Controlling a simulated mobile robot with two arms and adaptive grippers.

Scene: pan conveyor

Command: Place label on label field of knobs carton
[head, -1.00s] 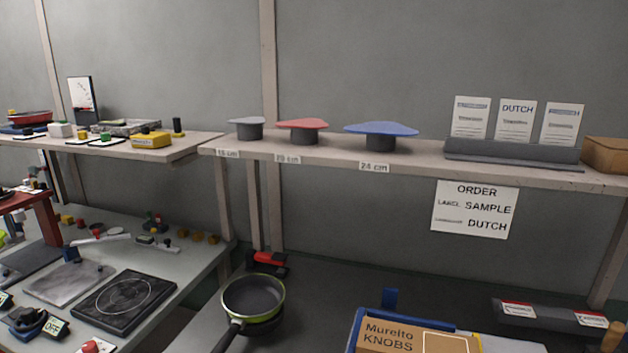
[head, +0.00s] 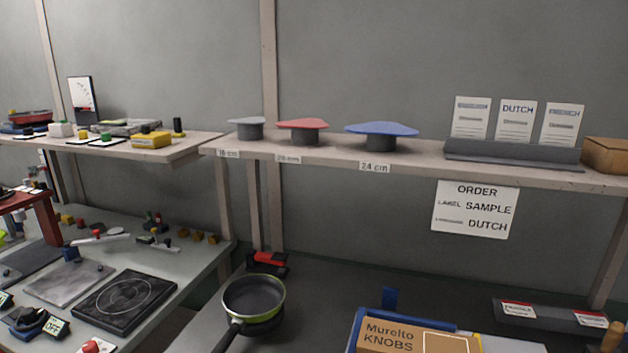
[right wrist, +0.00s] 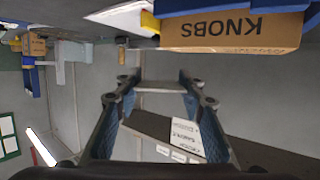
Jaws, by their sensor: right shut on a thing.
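The knobs carton (head: 390,335), a brown box marked "Murelto KNOBS", stands at the bottom of the head view. Its label field (head: 447,343) is an outlined rectangle, cut off by the frame's lower edge. In the right wrist view the carton (right wrist: 230,32) appears upside down at the top, beyond and right of the fingertips. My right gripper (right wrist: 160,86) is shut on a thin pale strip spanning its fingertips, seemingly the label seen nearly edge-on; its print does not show. The gripper is apart from the carton. My left gripper is in neither view.
A dark holder (head: 545,316) with red-and-white labels lies right of the carton. A blue-edged tray (head: 352,325) surrounds the carton. A pan (head: 253,297) stands to the left. The shelf (head: 420,165) runs above, with an order sign (head: 475,209) below it reading SAMPLE, DUTCH.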

